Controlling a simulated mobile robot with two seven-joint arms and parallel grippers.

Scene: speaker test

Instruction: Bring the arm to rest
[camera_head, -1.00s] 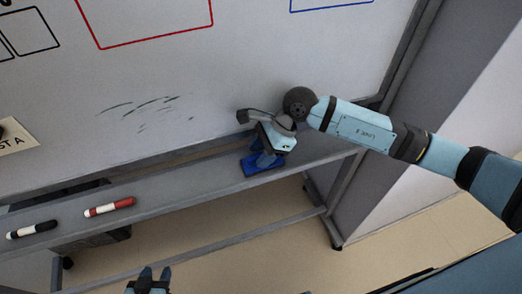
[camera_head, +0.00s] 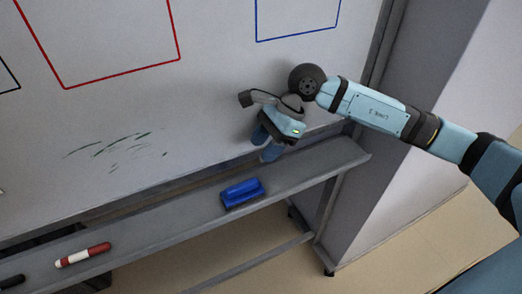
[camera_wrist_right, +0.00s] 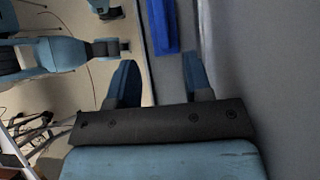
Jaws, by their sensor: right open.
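My right gripper (camera_head: 266,146) hangs in front of the whiteboard, above the tray and apart from the eraser, with its fingers pointing down. In the right wrist view its two blue fingers (camera_wrist_right: 160,78) are spread with nothing between them. The right arm (camera_head: 385,115) comes in from the right, bent at a dark round joint. A blue eraser (camera_head: 242,192) lies on the tray, below and a little left of the gripper; it also shows in the right wrist view (camera_wrist_right: 164,28), beyond the fingers. My left gripper cannot be made out in either view.
The whiteboard (camera_head: 205,110) has red and blue outlined boxes and dark green marker strokes at the left. Its tray (camera_head: 180,217) holds a red-and-white marker (camera_head: 83,255) and a black marker (camera_head: 12,282). A grey frame post stands right of the board.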

